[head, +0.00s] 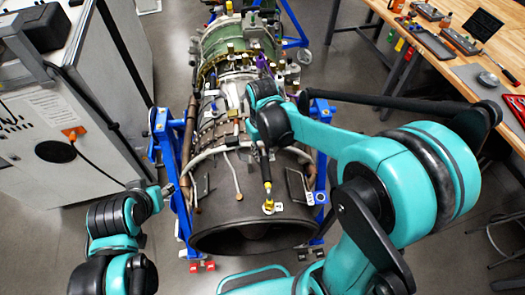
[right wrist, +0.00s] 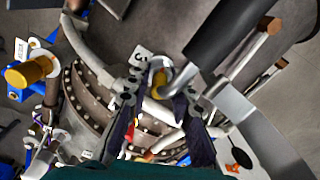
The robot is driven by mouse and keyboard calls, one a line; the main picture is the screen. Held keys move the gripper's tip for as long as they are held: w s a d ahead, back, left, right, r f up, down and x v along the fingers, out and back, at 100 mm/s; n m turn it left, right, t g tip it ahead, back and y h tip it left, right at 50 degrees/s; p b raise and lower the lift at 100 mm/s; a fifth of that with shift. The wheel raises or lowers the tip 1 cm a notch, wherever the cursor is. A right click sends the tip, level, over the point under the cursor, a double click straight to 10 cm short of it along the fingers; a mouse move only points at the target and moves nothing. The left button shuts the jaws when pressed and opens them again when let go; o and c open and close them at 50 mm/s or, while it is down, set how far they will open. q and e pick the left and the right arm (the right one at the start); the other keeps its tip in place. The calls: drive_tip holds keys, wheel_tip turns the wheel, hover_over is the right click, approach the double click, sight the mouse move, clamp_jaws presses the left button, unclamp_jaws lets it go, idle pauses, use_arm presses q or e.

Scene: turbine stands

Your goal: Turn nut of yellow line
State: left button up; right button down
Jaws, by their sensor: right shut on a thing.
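The turbine engine (head: 235,130) lies in its blue stand. A small yellow fitting (head: 268,206) with a label beside it sits on the dark casing near the engine's front rim. I take it for the nut of the yellow line. My right gripper (head: 267,183) reaches down onto this fitting from above. In the right wrist view, the gripper fingers (right wrist: 160,88) close around the yellow nut (right wrist: 161,76), which they partly hide. A bent metal tube lies right beside it. My left gripper (head: 167,189) is low at the left, beside the stand and away from the nut; its fingers are too small to read.
The blue stand (head: 181,195) flanks the engine. A white cabinet (head: 60,130) with a cable is at the left. A wooden workbench (head: 445,75) with tools is at the upper right. In the right wrist view, a larger gold cap (right wrist: 28,72) and several pipes stand near the fingers.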

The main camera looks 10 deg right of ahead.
drive_tip(key=shift+m+b, duration=0.5)
drive_tip(key=shift+m, duration=0.8)
drive_tip(key=c, duration=1.3)
unclamp_jaws()
wheel_tip(320, 180, up, 12)
drive_tip(key=shift+r, duration=0.1)
